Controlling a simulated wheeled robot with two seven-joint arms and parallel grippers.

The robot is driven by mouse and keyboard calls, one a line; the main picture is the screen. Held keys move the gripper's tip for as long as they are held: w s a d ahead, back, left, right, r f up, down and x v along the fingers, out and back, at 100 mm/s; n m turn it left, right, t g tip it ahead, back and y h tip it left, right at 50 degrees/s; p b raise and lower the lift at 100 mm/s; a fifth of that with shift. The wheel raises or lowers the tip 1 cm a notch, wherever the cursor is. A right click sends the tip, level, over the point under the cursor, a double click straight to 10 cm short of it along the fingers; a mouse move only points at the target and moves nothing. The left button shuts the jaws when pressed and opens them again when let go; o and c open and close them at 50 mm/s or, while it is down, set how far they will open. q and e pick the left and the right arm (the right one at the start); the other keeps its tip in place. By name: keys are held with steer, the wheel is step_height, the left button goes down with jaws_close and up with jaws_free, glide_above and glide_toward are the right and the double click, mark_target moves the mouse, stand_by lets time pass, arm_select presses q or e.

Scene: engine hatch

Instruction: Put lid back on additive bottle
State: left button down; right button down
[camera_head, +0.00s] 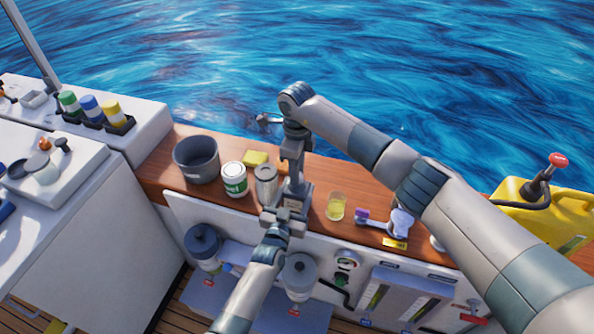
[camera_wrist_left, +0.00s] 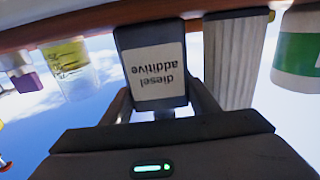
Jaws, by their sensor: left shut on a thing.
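The dark grey additive bottle (camera_head: 293,199) stands upright on the wooden counter. In the left wrist view, which is upside down, the bottle (camera_wrist_left: 155,62) carries a white "diesel additive" label. My left gripper (camera_head: 281,217) is shut on the bottle's near side, one finger on each side of it in the left wrist view (camera_wrist_left: 162,108). My right gripper (camera_head: 295,172) points straight down over the bottle's top. Its fingertips and the bottle's mouth merge in the picture, so I cannot tell its opening. I cannot make out the lid; it may be hidden there.
A ribbed metal can (camera_head: 265,184) stands close left of the bottle, with a green-and-white tub (camera_head: 233,179) and a dark bucket (camera_head: 196,160) beyond. A yellow canister (camera_head: 515,192) stands far right.

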steer(key=shift+m, duration=0.9)
steer(key=c, duration=1.3)
jaws_free()
steer(key=shift+c, duration=0.2)
steer(key=shift+r, duration=0.1)
step_height(320, 180, up, 12)
arm_select(q)
steer(key=c, duration=0.6)
jaws_free()
